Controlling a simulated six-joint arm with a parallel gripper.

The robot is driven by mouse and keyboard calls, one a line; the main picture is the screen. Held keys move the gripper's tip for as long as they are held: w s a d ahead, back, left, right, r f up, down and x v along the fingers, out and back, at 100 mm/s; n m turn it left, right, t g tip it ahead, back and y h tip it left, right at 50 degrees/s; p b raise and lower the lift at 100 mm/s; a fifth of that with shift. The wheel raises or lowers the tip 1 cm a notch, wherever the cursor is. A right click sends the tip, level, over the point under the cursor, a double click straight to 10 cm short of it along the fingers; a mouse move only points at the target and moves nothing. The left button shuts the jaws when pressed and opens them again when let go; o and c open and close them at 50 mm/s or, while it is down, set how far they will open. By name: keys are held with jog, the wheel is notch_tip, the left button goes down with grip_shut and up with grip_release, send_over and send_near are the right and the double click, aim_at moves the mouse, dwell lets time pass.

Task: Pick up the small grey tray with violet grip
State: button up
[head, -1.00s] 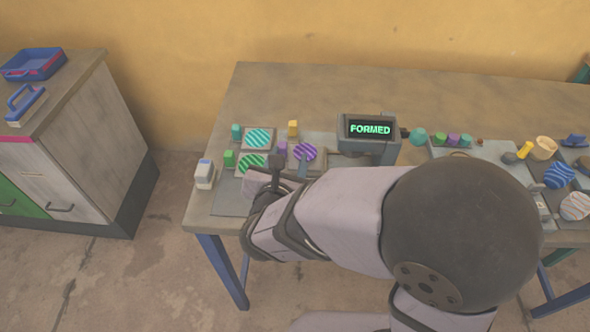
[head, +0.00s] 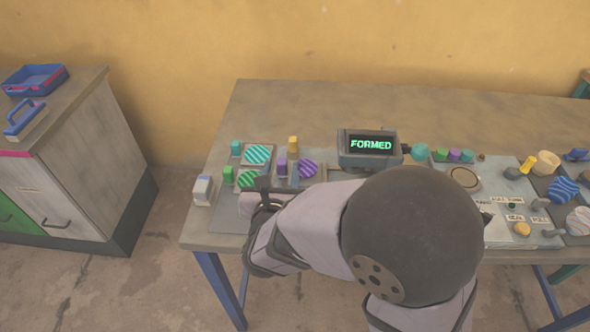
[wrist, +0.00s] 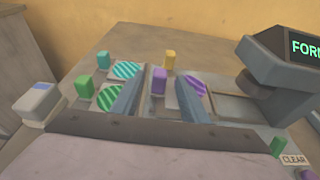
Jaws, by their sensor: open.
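The small grey tray with the violet grip (head: 282,165) lies on the left part of the table. A violet striped disc (head: 307,168) sits on it. The violet grip also shows in the wrist view (wrist: 159,80), upright, with the striped disc (wrist: 190,92) to its right. My gripper (head: 278,179) is open and empty. In the wrist view its two blue-grey fingers (wrist: 161,77) appear on either side of the violet grip, the right one overlapping part of the disc. I cannot tell how far the fingertips are above or before the grip. My arm hides the tray's near part.
Similar trays with a teal grip (head: 236,148), a green grip (head: 228,174) and a yellow grip (head: 293,143) stand close by. A white block (head: 202,189) is at the left. The press display (head: 371,145) reads FORMED, to the right of the tray.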

aim_at(281, 166)
jog(key=shift+x, duration=1.75)
jog(key=shift+c, duration=0.3)
grip_shut()
jog(key=shift+r, duration=0.15)
